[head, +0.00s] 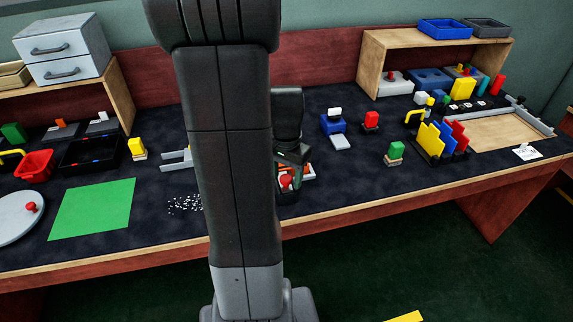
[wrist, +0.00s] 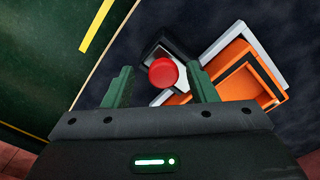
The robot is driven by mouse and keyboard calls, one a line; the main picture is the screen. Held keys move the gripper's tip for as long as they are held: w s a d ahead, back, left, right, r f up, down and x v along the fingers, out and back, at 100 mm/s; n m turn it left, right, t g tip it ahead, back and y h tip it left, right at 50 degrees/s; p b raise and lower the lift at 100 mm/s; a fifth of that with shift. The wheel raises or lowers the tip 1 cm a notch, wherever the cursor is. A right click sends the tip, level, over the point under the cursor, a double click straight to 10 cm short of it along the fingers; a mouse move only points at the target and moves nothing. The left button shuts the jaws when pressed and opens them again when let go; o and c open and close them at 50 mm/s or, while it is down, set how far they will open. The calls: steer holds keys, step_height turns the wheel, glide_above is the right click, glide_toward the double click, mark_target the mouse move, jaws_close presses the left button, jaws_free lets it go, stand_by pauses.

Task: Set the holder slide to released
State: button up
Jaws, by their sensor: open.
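A round red knob (wrist: 163,72) sits on a dark block with a pale edge in the wrist view; it also shows in the head view (head: 286,181). An orange tray-like part (wrist: 235,75) with a white edge lies against the block on the right. I take this knob and block to be the holder slide, but no label shows. My gripper (wrist: 161,84) is open, with its green fingers either side of the knob in the picture. Whether they touch it cannot be told. In the head view my gripper (head: 288,158) is over the front of the table, partly hidden by my arm.
A blue block with a white top (head: 333,121) and a red-topped block (head: 371,121) stand behind to the right. A green-topped block (head: 395,152) stands nearer. White bits (head: 184,205) lie scattered to the left. The table's front edge (head: 330,223) is close to the knob.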

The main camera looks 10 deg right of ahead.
mark_target(287, 179)
step_height(287, 179, up, 14)
steer(key=p, duration=0.2)
steer(key=shift+f, duration=0.2)
